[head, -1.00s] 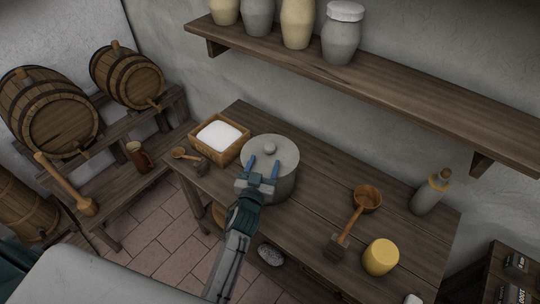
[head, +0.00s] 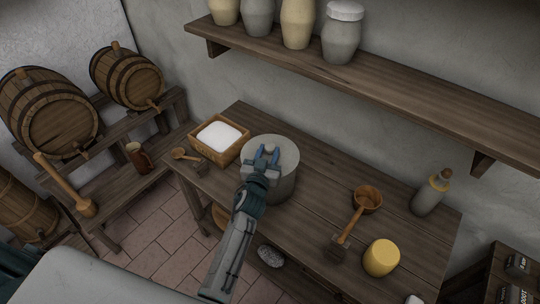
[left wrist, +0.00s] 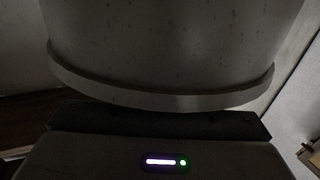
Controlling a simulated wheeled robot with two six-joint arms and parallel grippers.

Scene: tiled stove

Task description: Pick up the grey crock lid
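The grey crock (head: 285,188) stands on the wooden table with the round grey crock lid (head: 288,150) on top. The lid's small knob (head: 270,147) is at its middle. My left gripper (head: 267,152) reaches over the lid from the front, its two blue fingers on either side of the knob and close against it. It looks shut on the knob; the lid looks level on the crock. In the left wrist view the crock and lid rim (left wrist: 160,95) fill the upper part, and the fingertips are hidden. My right gripper is not in view.
A wooden box of white powder (head: 220,138) stands just left of the crock, with a small wooden scoop (head: 187,154) beside it. A ladle (head: 366,200), a yellow cylinder (head: 381,257) and a grey bottle (head: 430,195) are to the right. A shelf of jars (head: 380,70) hangs above.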

